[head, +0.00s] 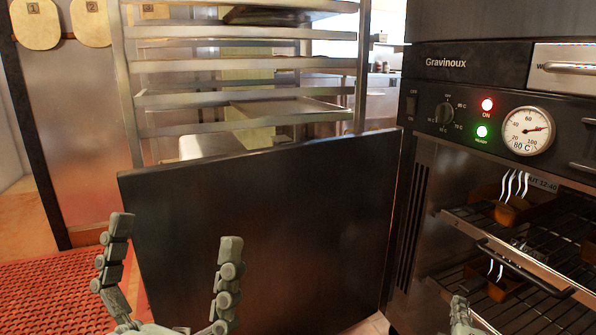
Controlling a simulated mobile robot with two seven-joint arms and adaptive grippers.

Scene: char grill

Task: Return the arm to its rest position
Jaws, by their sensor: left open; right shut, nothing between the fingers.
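My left gripper (175,235) is at the bottom left of the head view, its two grey fingers pointing up and spread wide apart, with nothing between them. It is in front of the dark open door (255,235) of the Gravinoux oven. My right gripper (460,308) shows only as a small grey fingertip at the bottom edge, in front of the oven's lower rack. It is shut and holds nothing that I can see. The rest of the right arm is out of view.
The oven (467,103) stands at right with its door swung open to the left. Steaming brown food (512,207) sits on its wire racks (480,222). A metal tray rack (128,95) stands behind the door. A red mat (40,295) lies on the floor at left.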

